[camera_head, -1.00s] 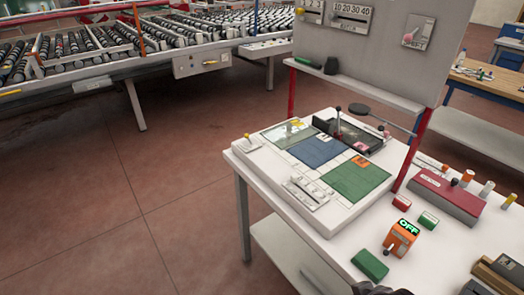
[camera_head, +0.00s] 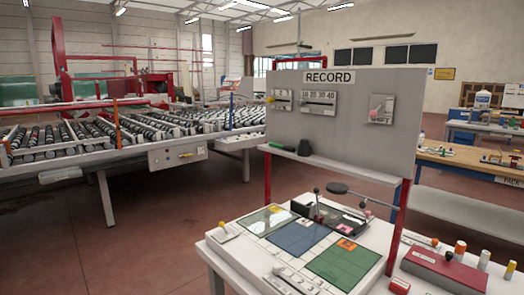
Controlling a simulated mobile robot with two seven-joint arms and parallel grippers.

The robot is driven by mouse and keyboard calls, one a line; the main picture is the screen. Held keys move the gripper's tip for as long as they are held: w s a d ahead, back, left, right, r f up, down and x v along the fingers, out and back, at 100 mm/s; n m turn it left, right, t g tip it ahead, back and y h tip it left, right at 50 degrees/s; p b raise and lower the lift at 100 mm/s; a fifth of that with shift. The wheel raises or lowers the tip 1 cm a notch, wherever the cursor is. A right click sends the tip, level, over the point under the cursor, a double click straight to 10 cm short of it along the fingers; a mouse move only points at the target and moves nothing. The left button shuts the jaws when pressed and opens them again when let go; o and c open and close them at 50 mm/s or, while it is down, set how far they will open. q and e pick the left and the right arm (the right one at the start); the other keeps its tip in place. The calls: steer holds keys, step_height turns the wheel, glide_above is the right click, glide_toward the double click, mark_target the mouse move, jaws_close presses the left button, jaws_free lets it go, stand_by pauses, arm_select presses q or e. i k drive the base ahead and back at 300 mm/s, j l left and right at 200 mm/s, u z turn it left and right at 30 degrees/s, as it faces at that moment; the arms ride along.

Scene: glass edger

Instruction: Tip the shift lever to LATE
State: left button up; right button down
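The grey upright board headed RECORD (camera_head: 329,77) stands behind the white bench. On its right side is a small pale plate with a lever (camera_head: 381,109), which looks like the shift lever. Its pink knob (camera_head: 376,113) sits toward the lower left of the plate. The lettering is too small to read now, so I cannot tell which marking the lever points at. Neither of my grippers is in view.
Two other plates sit on the board: one with a yellow knob (camera_head: 271,99) and a number scale (camera_head: 319,102). A shelf (camera_head: 340,167) runs below. The white bench (camera_head: 217,262) holds coloured mats and a red box (camera_head: 444,273). A roller conveyor (camera_head: 130,152) stands left.

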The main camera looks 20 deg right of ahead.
mark_target(373, 114)
steer(key=z, duration=1.3)
steer(key=j+u, duration=0.2)
steer(key=j, duration=0.1)
